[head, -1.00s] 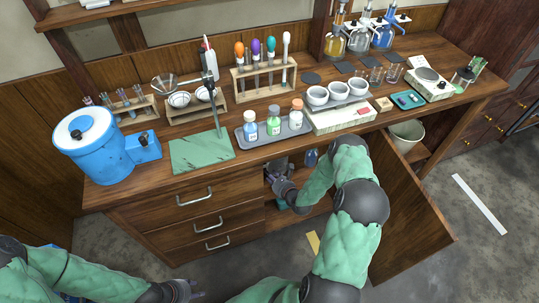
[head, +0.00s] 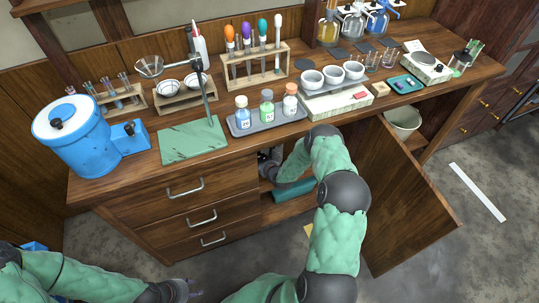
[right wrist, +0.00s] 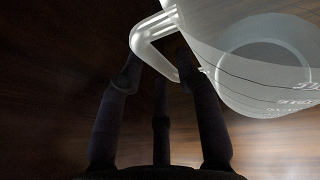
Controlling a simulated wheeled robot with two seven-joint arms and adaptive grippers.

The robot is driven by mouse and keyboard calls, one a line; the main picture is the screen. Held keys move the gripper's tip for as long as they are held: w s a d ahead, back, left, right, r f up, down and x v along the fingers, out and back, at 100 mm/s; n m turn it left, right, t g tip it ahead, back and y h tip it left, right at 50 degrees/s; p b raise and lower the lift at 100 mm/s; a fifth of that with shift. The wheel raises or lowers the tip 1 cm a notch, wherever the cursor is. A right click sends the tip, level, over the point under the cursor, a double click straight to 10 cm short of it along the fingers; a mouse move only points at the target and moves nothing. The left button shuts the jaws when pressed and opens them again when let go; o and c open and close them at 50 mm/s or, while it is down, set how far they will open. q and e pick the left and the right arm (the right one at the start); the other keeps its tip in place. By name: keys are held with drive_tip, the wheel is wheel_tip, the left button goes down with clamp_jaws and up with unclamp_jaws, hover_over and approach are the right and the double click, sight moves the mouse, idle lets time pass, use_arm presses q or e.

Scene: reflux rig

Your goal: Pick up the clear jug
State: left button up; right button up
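The clear jug (right wrist: 265,55) shows in the right wrist view at the upper right, with marks on its side and a looped handle (right wrist: 143,42) pointing left. My right gripper (right wrist: 158,62) is open, its dark fingers spread, with the fingertips close to the handle. I cannot tell whether they touch it. In the head view my right gripper (head: 268,162) is partly hidden inside the open cupboard under the counter, and the jug is not visible there. My left gripper (head: 182,290) is low at the front, away from the counter; its fingers are too small to judge.
The cupboard door (head: 395,195) stands open to the right of my right arm. A teal thing (head: 293,189) lies in the cupboard below the gripper. Drawers (head: 195,215) are to the left. The counter above carries a tray (head: 244,128) of bottles, racks and a blue pot (head: 75,140).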

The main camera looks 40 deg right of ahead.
drive_tip(key=shift+w, duration=0.2)
clamp_jaws()
drive_tip(key=shift+d+r, duration=0.1)
drive_tip(key=shift+r, duration=0.1)
